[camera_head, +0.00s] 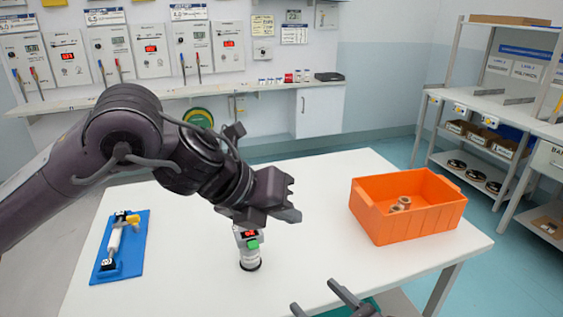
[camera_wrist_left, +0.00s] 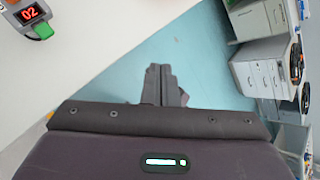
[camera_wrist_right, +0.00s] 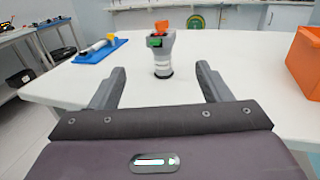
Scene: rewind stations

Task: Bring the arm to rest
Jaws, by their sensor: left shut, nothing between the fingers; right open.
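My left arm reaches in from the left in the head view. My left gripper (camera_head: 290,214) is shut and empty, held above the white table (camera_head: 325,190) just right of a small handheld device. In the left wrist view its fingers (camera_wrist_left: 160,80) are together over the floor past the table edge. My right gripper (camera_head: 325,298) is low at the bottom of the head view. In the right wrist view its fingers (camera_wrist_right: 161,85) are wide apart and empty. The device (camera_head: 250,252) stands upright on the table, with a red display and green button; my left arm partly hides its top.
An orange bin (camera_head: 410,222) with a few small ring-like parts is at the table's right. A blue mat (camera_head: 121,262) with a white and yellow tool lies at the left. Shelving (camera_head: 490,105) stands at right. A wall shelf (camera_head: 175,95) runs behind the table.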

